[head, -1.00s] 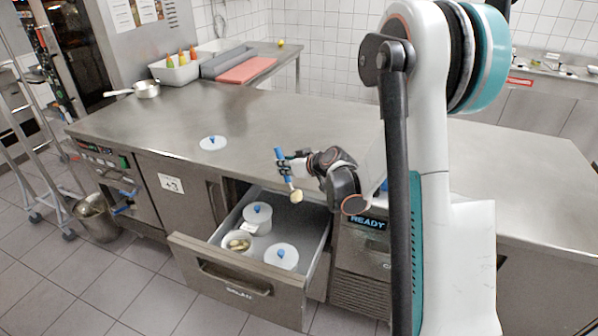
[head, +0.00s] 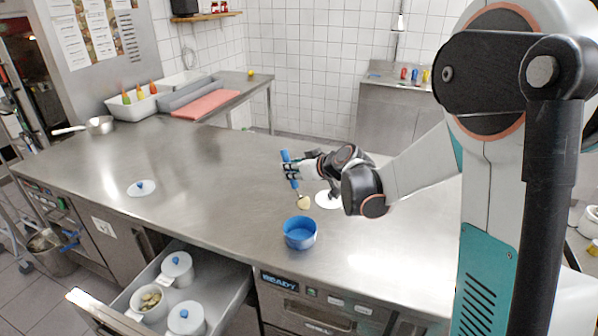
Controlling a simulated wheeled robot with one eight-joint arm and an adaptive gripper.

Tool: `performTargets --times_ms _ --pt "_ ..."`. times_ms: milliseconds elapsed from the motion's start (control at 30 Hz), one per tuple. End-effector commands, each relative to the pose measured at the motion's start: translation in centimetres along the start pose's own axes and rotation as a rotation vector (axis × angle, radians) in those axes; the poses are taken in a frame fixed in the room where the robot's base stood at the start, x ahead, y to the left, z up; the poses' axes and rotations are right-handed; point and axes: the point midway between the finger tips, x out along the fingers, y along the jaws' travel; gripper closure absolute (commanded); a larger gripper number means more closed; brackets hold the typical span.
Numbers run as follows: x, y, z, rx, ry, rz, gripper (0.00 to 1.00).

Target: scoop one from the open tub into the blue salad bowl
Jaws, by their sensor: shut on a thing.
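My gripper (head: 290,170) is shut on the blue handle of a scoop (head: 295,185). The scoop hangs down, and its end carries a pale yellowish piece (head: 303,202). The blue salad bowl (head: 300,233) stands on the steel counter, just below and in front of the scoop's end, which is above the bowl and apart from it. The open tub (head: 149,302) sits in the pulled-out drawer with several pale pieces inside. The inside of the bowl looks empty from here.
Two lidded white tubs (head: 177,269) (head: 186,318) sit in the open drawer (head: 232,290). A loose white lid (head: 141,188) lies on the counter (head: 215,190). A white disc (head: 328,200) lies behind the bowl. A saucepan (head: 99,125) stands at the far left.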

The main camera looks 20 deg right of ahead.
Motion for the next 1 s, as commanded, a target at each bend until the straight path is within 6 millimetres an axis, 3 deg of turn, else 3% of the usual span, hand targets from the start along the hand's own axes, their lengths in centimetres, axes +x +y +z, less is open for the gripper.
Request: performTargets --times_ms 267,1000 --pt "0.8 0.0 1.6 0.0 0.0 0.0 1.0" --pt "4.7 0.1 8.6 0.001 0.0 0.001 1.0"
